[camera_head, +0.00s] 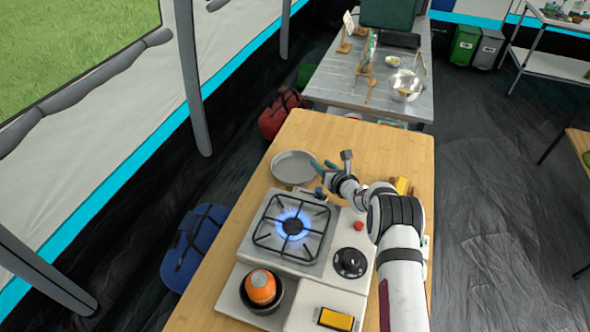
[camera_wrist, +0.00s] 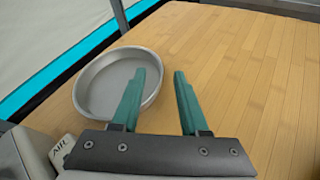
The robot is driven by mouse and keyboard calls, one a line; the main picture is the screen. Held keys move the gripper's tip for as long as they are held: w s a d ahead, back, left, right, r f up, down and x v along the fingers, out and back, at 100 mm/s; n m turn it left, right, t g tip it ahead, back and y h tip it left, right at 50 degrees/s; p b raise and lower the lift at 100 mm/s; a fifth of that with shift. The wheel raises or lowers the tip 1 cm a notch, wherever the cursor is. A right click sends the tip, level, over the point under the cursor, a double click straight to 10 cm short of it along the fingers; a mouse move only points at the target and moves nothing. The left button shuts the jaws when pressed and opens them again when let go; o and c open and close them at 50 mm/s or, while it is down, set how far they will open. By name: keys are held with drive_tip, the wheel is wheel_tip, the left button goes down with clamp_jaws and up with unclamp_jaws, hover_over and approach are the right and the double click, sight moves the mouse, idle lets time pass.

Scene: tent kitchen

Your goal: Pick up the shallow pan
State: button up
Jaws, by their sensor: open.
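The shallow pan (camera_head: 291,168) is a round grey metal dish lying flat on the wooden table behind the stove. In the wrist view the pan (camera_wrist: 100,88) is at the left. My gripper (camera_head: 322,164) is at the pan's right side, and its teal fingers are open and empty. In the wrist view my gripper (camera_wrist: 160,75) has its left finger in front of the pan's right part, hiding some of the rim. The right finger is over bare wood. I cannot tell whether the left finger touches the pan.
A lit gas burner (camera_head: 293,227) with a black grate stands in front of the pan. An orange object (camera_head: 261,286) sits in a dark pot, near a yellow block (camera_head: 335,320). Another yellow block (camera_head: 403,186) lies beside my arm. Bare wood (camera_head: 345,130) is behind the pan.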

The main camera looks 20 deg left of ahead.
sight(295, 168)
drive_tip(key=x, duration=0.4)
drive_tip(key=shift+w+a+f, duration=0.1)
drive_tip(key=shift+f, duration=0.2)
clamp_jaws()
idle(1.1)
